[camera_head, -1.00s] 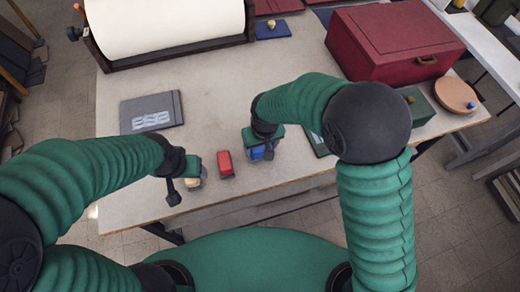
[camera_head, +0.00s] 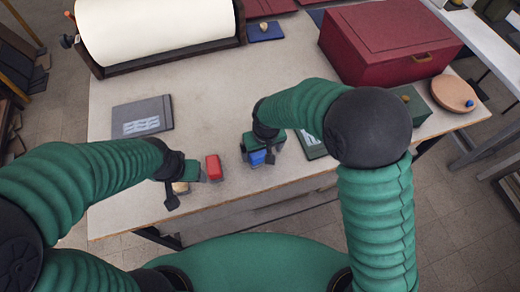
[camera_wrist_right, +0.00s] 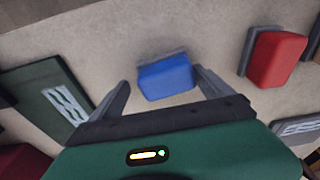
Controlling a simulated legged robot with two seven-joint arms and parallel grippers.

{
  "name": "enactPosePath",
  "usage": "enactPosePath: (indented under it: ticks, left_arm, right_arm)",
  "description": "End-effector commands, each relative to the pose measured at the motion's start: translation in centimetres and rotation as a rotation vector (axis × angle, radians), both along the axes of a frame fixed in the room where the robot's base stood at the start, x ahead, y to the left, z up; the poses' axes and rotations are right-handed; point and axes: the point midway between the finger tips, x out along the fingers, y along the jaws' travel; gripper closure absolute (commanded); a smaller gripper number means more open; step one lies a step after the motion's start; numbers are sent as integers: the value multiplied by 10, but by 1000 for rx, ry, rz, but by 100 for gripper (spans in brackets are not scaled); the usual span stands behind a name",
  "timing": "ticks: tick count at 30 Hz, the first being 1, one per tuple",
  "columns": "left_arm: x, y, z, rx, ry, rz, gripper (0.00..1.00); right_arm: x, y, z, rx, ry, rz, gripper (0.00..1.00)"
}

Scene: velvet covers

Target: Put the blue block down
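The blue block (camera_head: 257,157) is at the front middle of the table, under my right gripper (camera_head: 262,146). In the right wrist view the blue block (camera_wrist_right: 165,78) lies between the two fingertips of my right gripper (camera_wrist_right: 163,78). The fingers are spread, with a gap on the left side and a narrower one on the right. The block appears to rest on a thin grey piece at table level.
A red block (camera_head: 213,167) stands between the grippers and also shows in the right wrist view (camera_wrist_right: 276,58). A grey folder (camera_head: 142,117) lies behind left. A dark red box (camera_head: 388,45), a round wooden piece (camera_head: 453,93) and a paper roll (camera_head: 155,28) stand farther back.

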Motion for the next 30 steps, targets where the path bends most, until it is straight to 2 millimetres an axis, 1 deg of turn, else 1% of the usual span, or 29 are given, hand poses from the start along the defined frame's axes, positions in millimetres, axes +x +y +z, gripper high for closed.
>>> enactPosePath:
  ticks: [2,5,8,12,16,20,24,26,28,29,30]
  left_arm:
    - [0,0,0,0,0,-1,34]
    - [0,0,0,0,0,-1,34]
    - [0,0,-1,0,0,0,34]
    - [0,0,-1,0,0,0,34]
    - [0,0,-1,0,0,1,34]
    - [0,0,-1,0,0,0,34]
    - [0,0,-1,0,0,0,34]
    - [0,0,-1,0,0,0,34]
    - [0,0,-1,0,0,0,34]
    - [0,0,-1,0,0,0,34]
    - [0,0,-1,0,0,0,34]
  right_arm:
    - [0,2,3,-2,-1,1,10]
    - [-1,6,16,-4,-4,1,10]
    - [-4,7,40,-6,-6,2,10]
    - [-8,5,77,-6,-7,1,10]
    - [-12,1,104,-5,-5,0,10]
    - [-14,-3,117,-3,-1,1,10]
    - [-15,-5,119,-3,1,-1,10]
    - [-16,-15,117,-5,-2,-19,10]
    - [-24,-47,109,-4,-13,-71,10]
    - [-30,-67,105,-4,-19,-102,10]
    - [-41,-94,98,-1,-32,-147,10]
